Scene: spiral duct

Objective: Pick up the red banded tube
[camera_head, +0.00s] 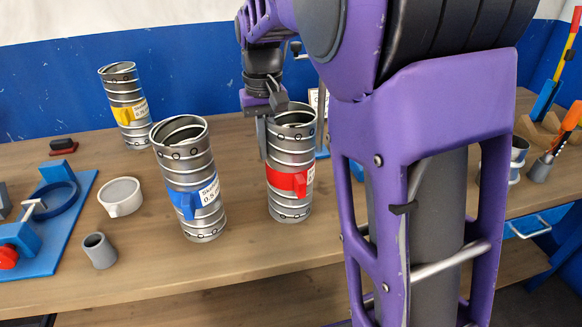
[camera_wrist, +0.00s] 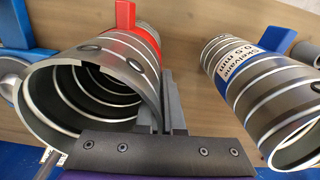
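The red banded tube (camera_head: 289,178) is a ribbed metal cylinder with a red band and a white label, standing on the wooden table in the head view. In the wrist view the red banded tube (camera_wrist: 84,90) is at the left with its open end towards the camera. My gripper (camera_head: 263,138) points down at the tube's left rim. In the wrist view my gripper (camera_wrist: 164,105) has its fingers close together at the tube wall, one seemingly inside and one outside. It looks shut on the wall; the exact contact is partly hidden.
The blue banded tube (camera_head: 189,180) stands close on the left, also in the wrist view (camera_wrist: 262,85). A yellow banded tube (camera_head: 125,105) stands farther back. A white cup (camera_head: 120,197), a small grey cup (camera_head: 99,251) and a blue fixture (camera_head: 70,215) lie left.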

